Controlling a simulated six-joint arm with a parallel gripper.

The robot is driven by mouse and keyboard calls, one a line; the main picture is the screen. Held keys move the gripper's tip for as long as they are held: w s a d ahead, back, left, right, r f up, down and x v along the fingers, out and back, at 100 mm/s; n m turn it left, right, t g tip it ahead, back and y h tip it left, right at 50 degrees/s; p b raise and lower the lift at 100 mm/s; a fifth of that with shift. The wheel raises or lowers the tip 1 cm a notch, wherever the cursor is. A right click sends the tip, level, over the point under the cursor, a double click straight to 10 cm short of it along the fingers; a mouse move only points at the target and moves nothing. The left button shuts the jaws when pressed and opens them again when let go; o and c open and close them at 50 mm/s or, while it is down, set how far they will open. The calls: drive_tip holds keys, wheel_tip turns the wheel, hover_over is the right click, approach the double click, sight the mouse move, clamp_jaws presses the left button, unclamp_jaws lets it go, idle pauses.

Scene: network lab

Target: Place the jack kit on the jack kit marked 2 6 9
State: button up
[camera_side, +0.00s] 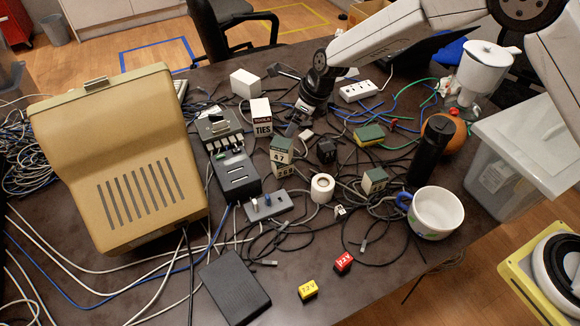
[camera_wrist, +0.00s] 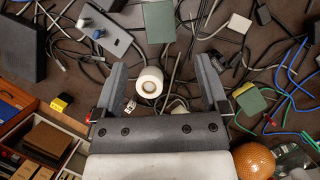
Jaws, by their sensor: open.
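In the side view, a green-topped cream jack kit (camera_side: 282,149) with a label that looks like 47 sits on a similar box (camera_side: 282,169), whose number I cannot read. The stack's green top (camera_wrist: 159,22) shows in the wrist view. Another green-topped box (camera_side: 374,181) stands to the right, its marking unreadable. A green box (camera_side: 369,135) lies behind it and shows in the wrist view (camera_wrist: 250,101). My gripper (camera_side: 297,127) is open and empty above the clutter behind the stack. In the wrist view, its fingers (camera_wrist: 162,80) have a white roll (camera_wrist: 149,81) below, between them.
A black cube (camera_side: 326,150) stands beside the stack. A grey switch plate (camera_side: 268,206), mug (camera_side: 436,213), black bottle (camera_side: 431,150) and orange ball (camera_side: 447,130) surround the area. Cables cross the dark table. Yellow (camera_side: 307,290) and red (camera_side: 343,262) blocks lie at the front.

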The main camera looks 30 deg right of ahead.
drive_tip(key=shift+d, duration=0.1)
drive_tip(key=s+d+r+n+h, duration=0.1)
drive_tip(key=s+d+r+n, duration=0.2)
drive_tip(key=s+d+n, duration=0.6)
drive_tip(key=s+d+r+n+h, duration=0.2)
drive_tip(key=s+d+r+n, duration=0.2)
drive_tip(key=s+d+n, duration=0.6)
drive_tip(key=s+n, duration=0.8)
drive_tip(key=shift+g, duration=0.3)
